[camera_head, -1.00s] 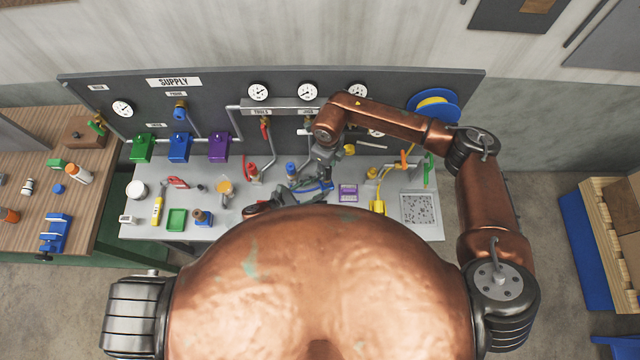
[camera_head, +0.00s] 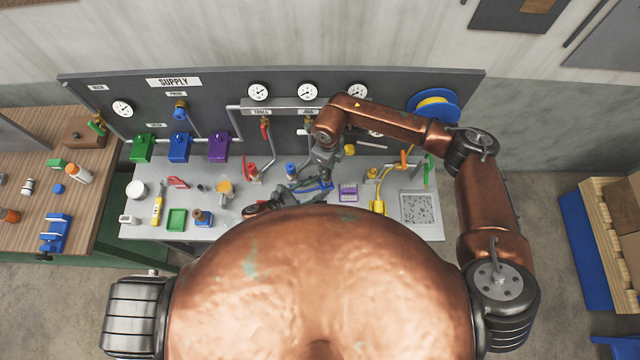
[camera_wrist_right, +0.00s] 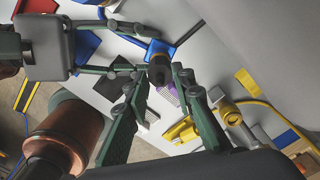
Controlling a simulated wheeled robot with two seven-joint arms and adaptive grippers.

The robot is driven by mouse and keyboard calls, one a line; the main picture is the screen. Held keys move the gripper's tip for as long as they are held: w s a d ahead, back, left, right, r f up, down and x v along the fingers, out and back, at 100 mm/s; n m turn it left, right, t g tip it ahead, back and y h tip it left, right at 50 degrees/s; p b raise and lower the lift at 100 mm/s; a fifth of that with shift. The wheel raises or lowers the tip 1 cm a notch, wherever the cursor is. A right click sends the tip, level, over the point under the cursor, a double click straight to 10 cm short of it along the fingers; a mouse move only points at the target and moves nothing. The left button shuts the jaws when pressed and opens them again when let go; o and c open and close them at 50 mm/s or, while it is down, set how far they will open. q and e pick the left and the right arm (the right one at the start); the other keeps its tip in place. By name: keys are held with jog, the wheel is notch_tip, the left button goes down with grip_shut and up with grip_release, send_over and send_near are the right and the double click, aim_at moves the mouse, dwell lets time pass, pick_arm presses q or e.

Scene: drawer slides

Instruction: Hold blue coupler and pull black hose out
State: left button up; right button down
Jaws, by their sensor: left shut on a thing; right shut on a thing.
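In the right wrist view the blue coupler (camera_wrist_right: 159,47) sits between the fingers of my left gripper (camera_wrist_right: 146,52), which come in from the left and are shut on it. The dark round end of the black hose (camera_wrist_right: 159,70) is just below the coupler, toward my right wrist. My right gripper (camera_wrist_right: 158,77) is shut on the hose, one finger on each side. Whether hose and coupler still touch is hard to tell. In the head view my right gripper (camera_head: 322,168) reaches down over the bench, and my left is mostly hidden by my body.
The grey bench (camera_head: 335,222) carries a purple box (camera_head: 348,192), a yellow fitting (camera_head: 377,207) with a yellow hose, and a speckled tray (camera_head: 419,208). The supply panel (camera_head: 215,105) with gauges stands behind. Red (camera_head: 252,172) and blue (camera_head: 291,170) fittings stand close left of my right gripper.

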jog(key=shift+r, duration=0.25)
dwell(0.4)
jog(key=shift+r, duration=0.3)
jog(key=shift+r, duration=0.15)
jog(key=shift+r, duration=2.35)
pick_arm(q)
jog(key=o, duration=1.4)
jog(key=shift+c, duration=0.2)
jog(key=v, duration=1.2)
jog(key=shift+r, duration=0.1)
